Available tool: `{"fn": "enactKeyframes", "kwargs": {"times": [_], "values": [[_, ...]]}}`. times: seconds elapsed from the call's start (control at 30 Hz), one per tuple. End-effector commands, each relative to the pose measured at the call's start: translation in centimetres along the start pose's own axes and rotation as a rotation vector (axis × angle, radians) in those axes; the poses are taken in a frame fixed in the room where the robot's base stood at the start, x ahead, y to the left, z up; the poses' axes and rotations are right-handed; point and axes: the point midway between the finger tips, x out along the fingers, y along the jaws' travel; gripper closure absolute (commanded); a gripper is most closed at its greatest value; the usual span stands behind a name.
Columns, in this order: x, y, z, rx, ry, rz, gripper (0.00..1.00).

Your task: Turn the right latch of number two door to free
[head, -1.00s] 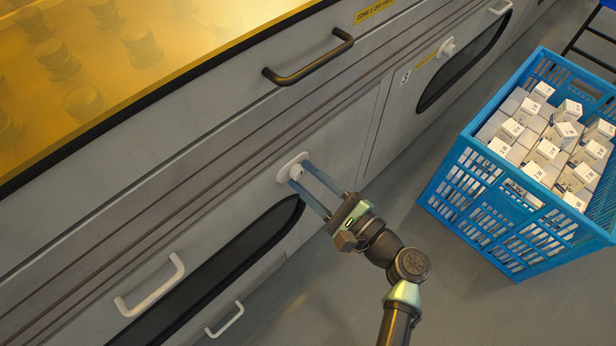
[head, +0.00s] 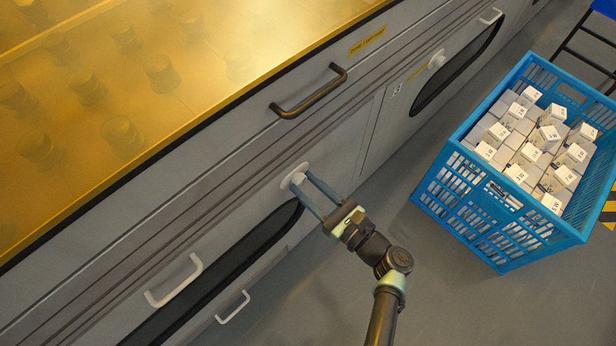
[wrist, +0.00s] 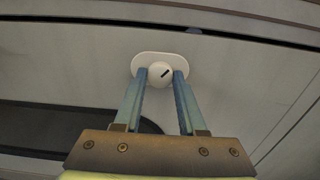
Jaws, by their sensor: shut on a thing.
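The latch is a round white knob on an oval white plate. It shows in the wrist view (wrist: 160,74), with a short dark slanted mark on its face. In the head view the latch (head: 294,178) sits on the grey door front, above the right end of a long dark window. My gripper (head: 300,184) has its two long blue fingers on either side of the knob. In the wrist view the gripper (wrist: 161,78) is shut on the knob. The fingers hide the knob's sides. I cannot read a door number.
A dark handle (head: 309,92) is above the latch, and white handles (head: 174,281) are at lower left. A second white latch (head: 437,60) is on the farther door. A blue crate (head: 502,240) of white boxes stands on the floor at right.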

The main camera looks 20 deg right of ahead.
Motion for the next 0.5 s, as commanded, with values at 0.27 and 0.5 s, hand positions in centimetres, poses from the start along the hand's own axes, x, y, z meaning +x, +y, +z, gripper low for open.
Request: {"fn": "enactKeyframes", "kwargs": {"times": [0.27,0.5], "values": [[0.02,-0.01,0.39,0.267,0.000,-0.001,1.00],[0.06,-0.01,0.33,0.493,0.000,0.000,1.00]]}}
